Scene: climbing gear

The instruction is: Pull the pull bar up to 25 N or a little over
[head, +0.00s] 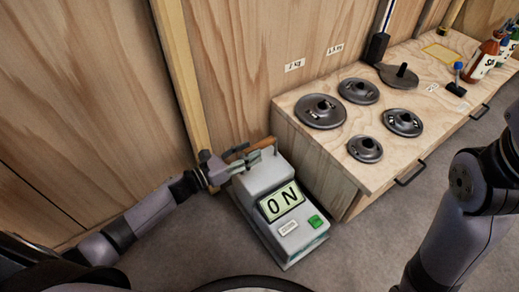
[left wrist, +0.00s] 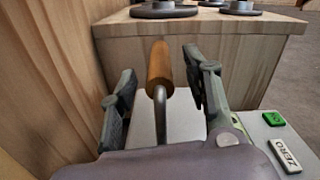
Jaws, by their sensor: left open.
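The pull bar is a brown wooden grip on a bent metal rod; in the left wrist view the grip (left wrist: 159,66) lies between my open left fingers (left wrist: 160,80), with gaps on both sides. In the head view my left gripper (head: 249,159) is over the back of the grey force gauge (head: 265,178) and partly hides the bar (head: 262,145). The gauge stands on the floor by the wooden wall. Its display (head: 281,202) reads 0 N. My right gripper is out of view; only its arm shows at the right.
A green button (head: 315,221) and a white ZERO button (head: 288,228) sit on the gauge's front. Right behind it stands a low wooden cabinet (head: 323,158) with several grey weight discs on top. A wooden post (head: 181,75) rises at the wall. Grey floor lies open in front.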

